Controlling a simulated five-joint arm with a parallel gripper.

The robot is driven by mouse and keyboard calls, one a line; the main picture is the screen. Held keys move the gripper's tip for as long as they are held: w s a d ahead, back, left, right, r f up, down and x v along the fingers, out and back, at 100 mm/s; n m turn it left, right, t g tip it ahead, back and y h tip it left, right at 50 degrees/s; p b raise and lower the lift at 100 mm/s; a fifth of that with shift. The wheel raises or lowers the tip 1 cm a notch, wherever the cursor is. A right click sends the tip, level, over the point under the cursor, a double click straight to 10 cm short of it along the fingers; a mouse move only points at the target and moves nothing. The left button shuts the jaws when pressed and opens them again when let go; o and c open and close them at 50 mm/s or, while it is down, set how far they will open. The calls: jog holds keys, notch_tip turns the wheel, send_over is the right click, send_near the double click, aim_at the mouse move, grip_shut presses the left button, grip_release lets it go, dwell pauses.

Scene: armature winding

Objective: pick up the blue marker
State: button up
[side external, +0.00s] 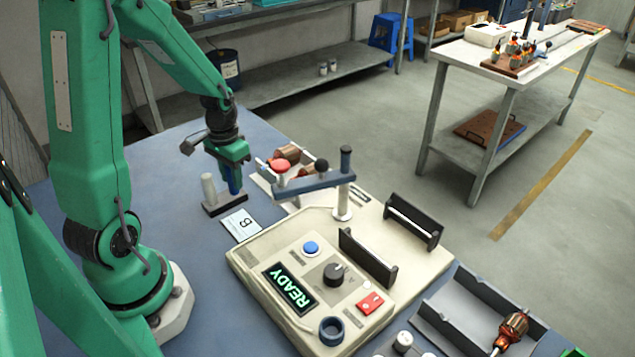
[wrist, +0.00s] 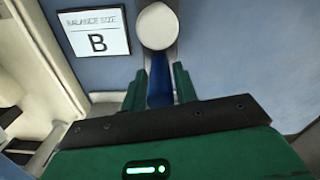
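The blue marker (side external: 236,186) stands upright in a small dark stand (side external: 225,207), beside an upright white cylinder (side external: 209,189). My gripper (side external: 235,163) is directly over the marker and hides its upper part in the side view. In the wrist view, my green fingertips (wrist: 159,88) lie on either side of the blue marker (wrist: 159,76), which takes up nearly the whole gap. The frames do not show whether the fingers press on it. The white cylinder's round top (wrist: 158,26) shows just beyond the fingertips.
A card marked B (side external: 241,225) lies in front of the stand. The cream control box (side external: 262,252) with a READY screen stands to the right, with a fixture arm (side external: 310,183) behind it. A grey tray (side external: 455,319) with a copper armature (side external: 512,328) is at front right.

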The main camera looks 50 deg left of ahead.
grip_shut()
jog(key=shift+r, duration=0.1)
jog(key=shift+r, duration=0.7)
notch_tip(320, 180, up, 3)
jog(key=shift+d+f, duration=0.1)
jog(key=shift+d, duration=0.05)
jog(key=d+r, duration=0.6)
jog(key=d, duration=0.5)
jog(key=shift+s+d+r, duration=0.15)
jog(key=shift+d+r, duration=0.05)
jog(key=shift+r, duration=0.15)
jog(key=w+a+r, duration=0.2)
jog(key=w, duration=0.7)
jog(key=shift+r, duration=0.35)
